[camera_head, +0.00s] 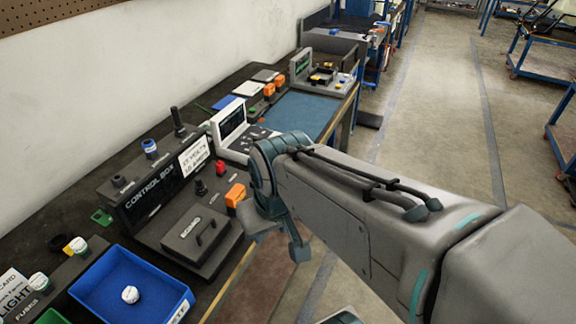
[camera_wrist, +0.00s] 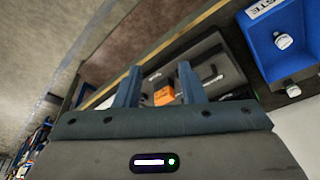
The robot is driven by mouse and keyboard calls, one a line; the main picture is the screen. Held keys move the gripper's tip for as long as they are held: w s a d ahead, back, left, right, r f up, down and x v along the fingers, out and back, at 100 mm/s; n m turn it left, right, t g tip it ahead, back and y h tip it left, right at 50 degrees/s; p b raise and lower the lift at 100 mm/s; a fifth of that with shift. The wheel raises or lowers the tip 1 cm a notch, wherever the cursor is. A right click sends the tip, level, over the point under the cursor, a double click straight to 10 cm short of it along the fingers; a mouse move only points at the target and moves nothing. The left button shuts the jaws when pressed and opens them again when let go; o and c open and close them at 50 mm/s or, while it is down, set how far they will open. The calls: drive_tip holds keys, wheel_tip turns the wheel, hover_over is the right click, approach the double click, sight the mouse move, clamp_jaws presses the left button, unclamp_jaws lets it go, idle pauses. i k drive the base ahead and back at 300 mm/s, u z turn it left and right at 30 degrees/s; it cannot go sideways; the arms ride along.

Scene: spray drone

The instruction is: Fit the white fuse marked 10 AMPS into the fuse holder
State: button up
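White round-topped fuses stand at the lower left of the head view. Two are on the rack labelled FUSES, one nearer (camera_head: 40,281) and one farther (camera_head: 78,245). Another white fuse (camera_head: 130,294) lies in the blue bin (camera_head: 172,285). Their markings are too small to read. The control box (camera_head: 155,190) has a dark round fitting (camera_head: 118,181) and a blue-topped fuse (camera_head: 150,148) on top; I cannot tell which part is the fuse holder. My gripper (camera_wrist: 161,72) is open and empty, its two fingers apart above the bench area, right of the bin.
A sign reading volts and 10 amps (camera_head: 194,155) stands on the control box. A dark case with a handle (camera_head: 195,235), an orange block (camera_head: 235,194) and a grey monitor unit (camera_head: 232,125) fill the bench. Open floor (camera_head: 440,110) lies to the right.

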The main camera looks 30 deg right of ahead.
sight(38, 282)
drive_tip(key=u, duration=1.7)
drive_tip(key=k, duration=0.35)
drive_tip(key=z, duration=0.45)
drive_tip(key=i, duration=0.5)
